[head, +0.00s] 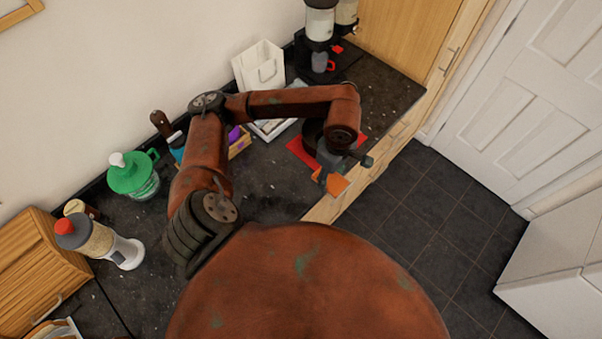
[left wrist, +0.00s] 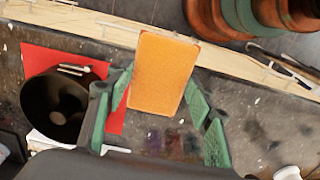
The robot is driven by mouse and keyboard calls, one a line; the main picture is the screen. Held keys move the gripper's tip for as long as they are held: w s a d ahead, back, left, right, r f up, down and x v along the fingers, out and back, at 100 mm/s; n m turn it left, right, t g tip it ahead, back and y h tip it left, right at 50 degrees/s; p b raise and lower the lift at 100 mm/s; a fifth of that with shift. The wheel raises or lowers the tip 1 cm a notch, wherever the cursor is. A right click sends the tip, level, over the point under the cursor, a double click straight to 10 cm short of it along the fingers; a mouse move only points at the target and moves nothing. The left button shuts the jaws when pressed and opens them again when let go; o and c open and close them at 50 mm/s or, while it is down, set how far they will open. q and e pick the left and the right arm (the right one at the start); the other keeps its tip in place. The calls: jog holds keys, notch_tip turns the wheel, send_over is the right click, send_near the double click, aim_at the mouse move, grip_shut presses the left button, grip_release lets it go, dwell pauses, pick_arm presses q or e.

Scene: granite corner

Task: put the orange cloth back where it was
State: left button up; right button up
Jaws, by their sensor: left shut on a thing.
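The orange cloth (head: 335,184) is a flat rectangular piece at my left gripper (head: 345,164), near the counter's front edge. In the left wrist view the cloth (left wrist: 163,72) lies between the two green fingers of the gripper (left wrist: 160,80), which is shut on it. It shows against the counter and its wooden front edge; whether it touches the counter I cannot tell. My left arm hides part of the counter behind it in the head view. My right gripper is not in view.
A dark round pot (left wrist: 58,108) stands on a red mat (left wrist: 55,60) beside the gripper. A coffee machine (head: 320,25), a white bag (head: 259,68) and a green-lidded jar (head: 133,176) stand further along the counter. Bare granite (head: 285,190) shows left of the cloth.

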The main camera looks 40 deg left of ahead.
pick_arm(q)
jog(key=a+f+p, duration=0.1)
jog(key=a+f, duration=0.2)
jog(key=a, duration=0.4)
jog(key=p, duration=0.1)
send_over(301, 177)
jog(key=d, duration=0.1)
notch_tip(301, 177, down, 4)
jog(key=shift+d+f, duration=0.1)
jog(key=shift+f, duration=0.15)
jog(key=shift+a+f, duration=0.2)
jog(key=f+p, duration=0.1)
jog(key=f, duration=0.1)
jog(key=f+p, duration=0.1)
jog(key=shift+s+a+f, duration=0.1)
jog(key=shift+a+f, duration=0.25)
jog(key=shift+f, duration=0.15)
jog(key=shift+f, duration=0.1)
